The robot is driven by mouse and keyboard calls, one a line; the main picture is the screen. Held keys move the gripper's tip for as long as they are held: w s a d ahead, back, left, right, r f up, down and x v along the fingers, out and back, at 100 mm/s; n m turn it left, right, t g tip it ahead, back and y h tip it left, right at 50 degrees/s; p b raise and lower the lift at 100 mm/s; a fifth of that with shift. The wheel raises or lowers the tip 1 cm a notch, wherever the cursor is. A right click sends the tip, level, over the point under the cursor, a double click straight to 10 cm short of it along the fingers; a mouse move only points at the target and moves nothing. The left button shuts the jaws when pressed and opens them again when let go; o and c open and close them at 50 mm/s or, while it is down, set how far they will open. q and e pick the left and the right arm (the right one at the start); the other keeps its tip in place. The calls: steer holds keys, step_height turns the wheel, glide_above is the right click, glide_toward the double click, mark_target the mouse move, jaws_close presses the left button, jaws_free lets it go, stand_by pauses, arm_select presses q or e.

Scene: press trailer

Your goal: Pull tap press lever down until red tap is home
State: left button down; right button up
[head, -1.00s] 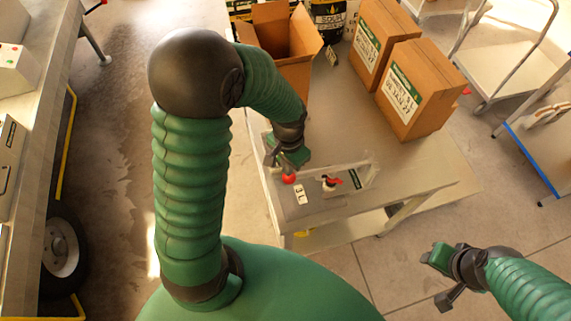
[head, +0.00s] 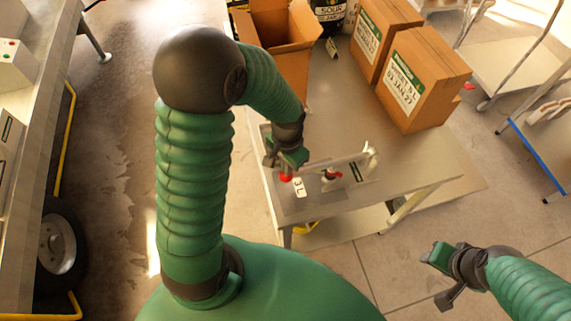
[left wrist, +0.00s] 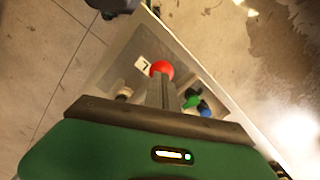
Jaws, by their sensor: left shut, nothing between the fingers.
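The tap press stands on a grey table (head: 408,165), with a pale lever bar (head: 345,157) across it. The lever's red ball knob (head: 286,178) is at its left end and also shows in the left wrist view (left wrist: 162,68). My left gripper (head: 291,160) is shut and empty, just above the knob and partly covering it; contact is unclear. The red tap (head: 331,174) sits under the bar, partly hidden; its seating cannot be told. My right gripper (head: 436,256) hangs at lower right, clear of the table; its finger gap is unclear.
An open cardboard box (head: 281,45) stands behind the press. Two closed labelled boxes (head: 422,80) stand at the back right. A white label (head: 298,187) lies beside the knob. Green (left wrist: 191,98) and blue (left wrist: 206,110) parts show in the wrist view.

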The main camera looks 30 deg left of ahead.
arm_select(q)
steer(key=shift+d, duration=0.2)
steer(key=shift+a+r, duration=0.15)
steer(key=shift+r, duration=0.05)
steer(key=r+p, duration=0.4)
steer(key=p, duration=0.1)
steer(key=shift+a+r, duration=0.35)
steer(key=r+p, duration=0.4)
steer(key=r, duration=0.1)
steer(key=shift+d+p, duration=0.25)
steer(key=shift+p, duration=0.05)
arm_select(e)
steer(key=w+v, duration=0.2)
steer(key=v, duration=0.7)
steer(key=shift+r, duration=0.4)
arm_select(q)
steer(key=shift+a+f, duration=0.15)
arm_select(e)
steer(key=shift+a+f, duration=0.1)
steer(key=shift+a, duration=0.05)
